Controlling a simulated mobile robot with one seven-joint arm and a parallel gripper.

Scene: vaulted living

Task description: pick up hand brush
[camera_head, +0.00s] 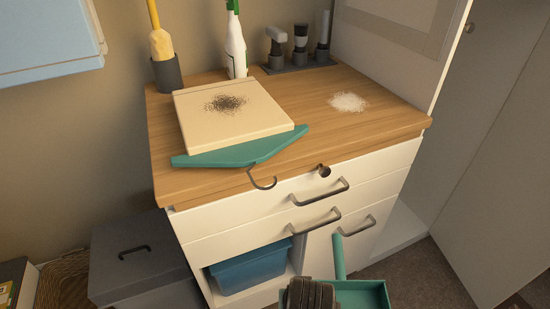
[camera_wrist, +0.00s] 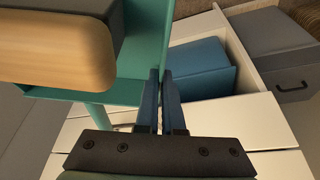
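A wooden block with a rounded end and a dark grey part behind it, which looks like the hand brush (camera_wrist: 62,50), fills the upper left of the wrist view. It lies over a teal dustpan (camera_wrist: 122,90). In the head view the dustpan (camera_head: 362,294) shows at the bottom edge with its handle upward; no brush is visible there. My gripper (camera_wrist: 160,74) has its blue fingers close together beside the dustpan's side wall, to the right of the brush. Whether they touch or pinch the wall is unclear. In the head view a dark ribbed part of my arm hides the fingers.
A white cabinet with a wooden top (camera_head: 375,126) stands ahead, with protruding drawer handles. On it are a board (camera_head: 205,130) with dark crumbs, a teal hanger (camera_head: 225,157), white powder (camera_head: 348,102), a spray bottle (camera_head: 236,50) and a yellow-handled tool (camera_head: 160,43). A grey box (camera_head: 135,265) stands left.

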